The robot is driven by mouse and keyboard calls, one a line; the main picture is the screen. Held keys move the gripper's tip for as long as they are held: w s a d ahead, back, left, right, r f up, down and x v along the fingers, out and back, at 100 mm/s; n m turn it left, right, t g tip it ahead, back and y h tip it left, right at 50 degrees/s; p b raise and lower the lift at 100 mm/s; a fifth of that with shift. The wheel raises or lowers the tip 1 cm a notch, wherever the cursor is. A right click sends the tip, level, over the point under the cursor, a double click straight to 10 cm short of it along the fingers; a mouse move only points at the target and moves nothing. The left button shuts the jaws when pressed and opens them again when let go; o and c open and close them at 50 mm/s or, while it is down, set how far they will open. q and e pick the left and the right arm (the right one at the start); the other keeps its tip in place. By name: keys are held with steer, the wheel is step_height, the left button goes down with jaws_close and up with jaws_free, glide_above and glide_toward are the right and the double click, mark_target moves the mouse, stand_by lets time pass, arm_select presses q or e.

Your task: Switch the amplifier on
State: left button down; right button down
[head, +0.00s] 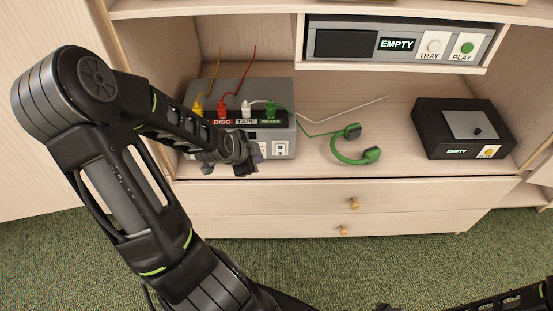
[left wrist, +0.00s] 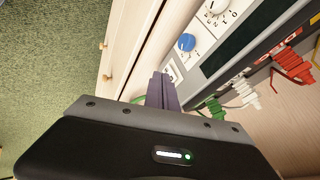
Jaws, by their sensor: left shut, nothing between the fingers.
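The amplifier (head: 285,92) is a grey box on the left of the shelf, with yellow, red, white and green plugs on top. Labels on it read DISC, TAPE and PHONES. A white switch (head: 280,149) is at the right end of its front. My left gripper (head: 252,168) is shut and empty, just in front of the amplifier, hiding part of its front. In the left wrist view its fingers (left wrist: 161,91) are close to the white switch plate (left wrist: 171,72); I cannot tell if they touch. A blue knob (left wrist: 186,42) and a dial (left wrist: 216,9) are beside it.
Green headphones (head: 354,146) lie right of the amplifier. A black box (head: 430,125) with an EMPTY display stands at the shelf's right. A disc player (head: 400,25) is above. Drawers (head: 290,200) are below. Part of my right arm shows at the bottom right.

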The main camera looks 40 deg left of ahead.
mark_target(280, 150)
arm_select(q)
steer(key=shift+w+d+r+m+h, duration=0.1)
steer(key=shift+w+d+m+h, duration=0.15)
steer(key=shift+d, duration=0.35)
steer(key=shift+w+d+r+m+h, duration=0.15)
steer(key=shift+d+m, duration=0.2)
steer(key=shift+d, duration=0.25)
steer(key=shift+f, duration=0.15)
steer(key=shift+w+a+f+b, duration=0.35)
steer(key=shift+w+f+b, duration=1.1)
steer(key=shift+b, duration=0.3)
steer(key=shift+w+a+f+b, duration=0.4)
steer(key=shift+w+f+b, duration=1.05)
steer(key=shift+b, duration=0.3)
steer(key=shift+w+a+f+b, duration=0.35)
steer(key=shift+w+f+b, duration=1.1)
steer(key=shift+b, duration=0.3)
steer(key=shift+r, duration=0.1)
